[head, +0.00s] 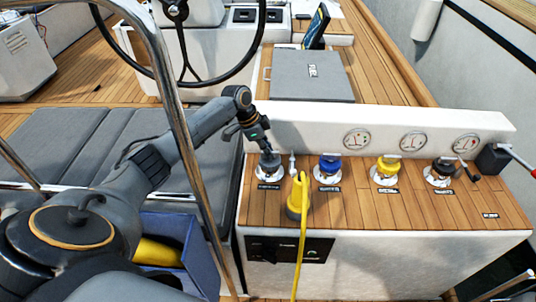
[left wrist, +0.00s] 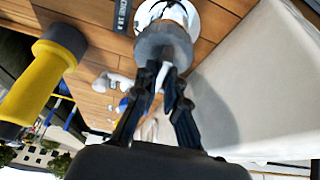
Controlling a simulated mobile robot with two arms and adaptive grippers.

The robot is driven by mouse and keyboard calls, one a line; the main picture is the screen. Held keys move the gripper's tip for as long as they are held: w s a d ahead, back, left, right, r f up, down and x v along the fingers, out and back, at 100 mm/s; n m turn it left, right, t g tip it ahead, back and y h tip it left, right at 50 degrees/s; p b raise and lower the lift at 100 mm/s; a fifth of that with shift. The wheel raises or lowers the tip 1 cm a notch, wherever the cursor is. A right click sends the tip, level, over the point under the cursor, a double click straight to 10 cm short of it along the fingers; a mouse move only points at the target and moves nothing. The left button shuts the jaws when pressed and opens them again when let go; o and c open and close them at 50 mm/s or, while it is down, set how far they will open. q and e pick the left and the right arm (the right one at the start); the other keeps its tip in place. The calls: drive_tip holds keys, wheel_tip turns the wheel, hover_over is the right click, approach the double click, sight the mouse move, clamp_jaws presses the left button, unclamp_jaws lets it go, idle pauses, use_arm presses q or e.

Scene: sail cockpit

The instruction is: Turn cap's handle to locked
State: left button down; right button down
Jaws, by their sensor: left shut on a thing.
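A grey cap (head: 269,164) sits in a round metal deck fitting at the left end of the wooden panel. My left gripper (head: 264,146) comes down on this cap from above. In the left wrist view, its two dark fingers (left wrist: 165,82) are closed on the cap's handle, which they mostly hide. I cannot read whether the handle points to locked. My right gripper is not in view.
Blue (head: 329,164), yellow (head: 386,166) and black (head: 441,168) caps follow along the panel. Gauges line the white wall (head: 385,120) behind. A steel rail (head: 185,130) crosses before my arm.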

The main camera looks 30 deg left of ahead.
use_arm(q)
drive_tip(key=shift+m+b, duration=0.3)
drive_tip(key=shift+m, duration=0.1)
drive_tip(key=shift+g, duration=0.3)
drive_tip(key=c, duration=1.4)
unclamp_jaws()
drive_tip(key=v, duration=1.2)
